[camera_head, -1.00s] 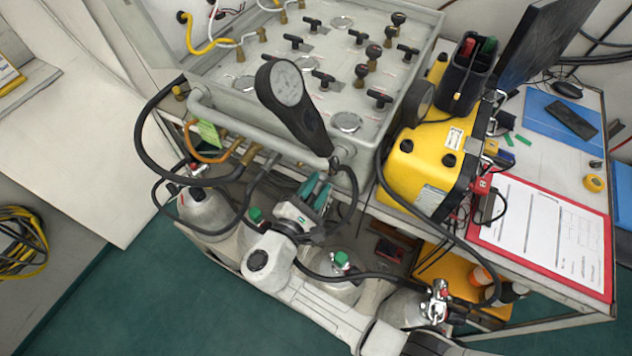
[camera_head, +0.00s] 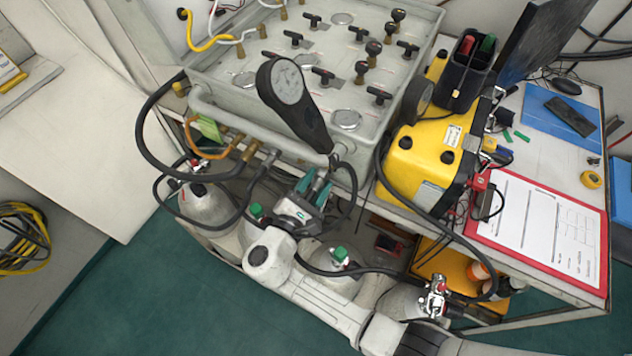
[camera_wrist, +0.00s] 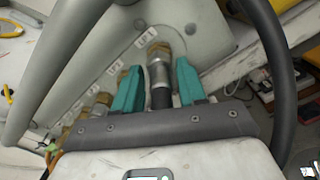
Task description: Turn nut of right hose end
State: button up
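The right hose end shows in the wrist view as a silver metal nut (camera_wrist: 160,72) with a brass part above it, fixed to the grey panel case. A short black hose piece (camera_wrist: 161,98) leads from the nut toward my gripper. My gripper (camera_wrist: 161,82) has teal fingers, one on each side of the nut, with a small gap visible at both sides. In the head view my gripper (camera_head: 316,190) is at the case's lower front edge, below the black round gauge (camera_head: 287,82). There the nut is mostly hidden by the fingers and gauge.
The grey panel case (camera_head: 225,110) carries valves and gauges. More brass fittings (camera_wrist: 85,112) sit left of the nut. A thick black hose (camera_wrist: 275,60) arcs close on the right in the wrist view. Gas cylinders (camera_head: 208,203) stand below. A yellow case (camera_head: 425,155) is to the right.

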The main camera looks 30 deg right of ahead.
jog(key=shift+o, duration=1.2)
jog(key=shift+a, duration=0.1)
jog(key=b+v, duration=0.2)
jog(key=v, duration=0.8)
jog(key=shift+s+a+b, duration=0.2)
jog(key=shift+a+b, duration=0.05)
jog(key=shift+b, duration=0.1)
